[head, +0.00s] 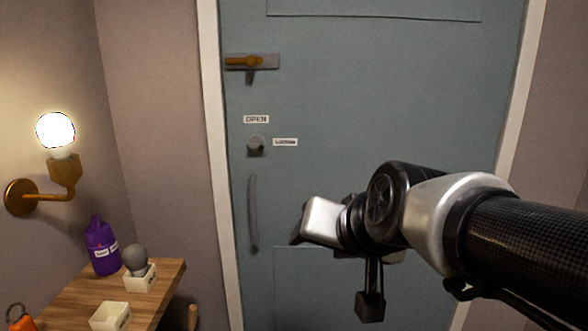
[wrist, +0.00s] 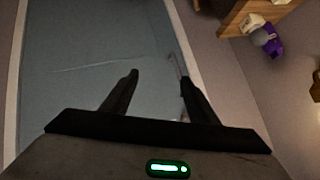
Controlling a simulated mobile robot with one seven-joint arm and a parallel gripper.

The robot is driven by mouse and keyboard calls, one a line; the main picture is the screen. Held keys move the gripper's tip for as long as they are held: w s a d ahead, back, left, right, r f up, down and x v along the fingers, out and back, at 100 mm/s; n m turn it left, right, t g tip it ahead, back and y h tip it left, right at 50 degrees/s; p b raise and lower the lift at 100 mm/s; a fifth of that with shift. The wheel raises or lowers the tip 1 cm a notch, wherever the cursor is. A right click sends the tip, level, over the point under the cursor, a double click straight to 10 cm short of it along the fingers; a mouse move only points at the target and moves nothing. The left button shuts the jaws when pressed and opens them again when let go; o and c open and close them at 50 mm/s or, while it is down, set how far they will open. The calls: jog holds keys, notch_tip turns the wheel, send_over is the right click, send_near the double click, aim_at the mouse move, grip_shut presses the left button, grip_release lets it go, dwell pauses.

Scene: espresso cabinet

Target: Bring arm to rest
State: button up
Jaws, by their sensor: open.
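My arm reaches in from the right in the head view, in front of a blue-grey door (head: 400,110). My gripper (head: 297,238) is at its end, pointing left, in front of the lower door and to the right of the long vertical door handle (head: 253,215). Its fingers are mostly hidden in the head view. In the wrist view my gripper (wrist: 158,80) shows two dark fingers spread apart with nothing between them. The door surface (wrist: 100,50) lies beyond them. How far the fingers are from the door I cannot tell.
The door carries a brass-coloured latch (head: 245,62), a knob (head: 256,144) and small labels, one reading OPEN. At left, a wooden table (head: 75,290) holds a purple bottle (head: 101,245), a grey ball on a white block (head: 140,278) and another white block (head: 110,316). A lit wall lamp (head: 56,132) is above.

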jog(key=s+d+f+n+g+h, duration=0.2)
jog(key=s+d+f+g+h, duration=0.3)
jog(key=s+d, duration=0.6)
notch_tip(320, 180, up, 20)
jog(key=s+a+t+y+p, duration=0.1)
jog(key=y+p, duration=0.1)
jog(key=p, duration=1.9)
jog(key=shift+s+a+f, duration=0.15)
jog(key=shift+s+f, duration=0.1)
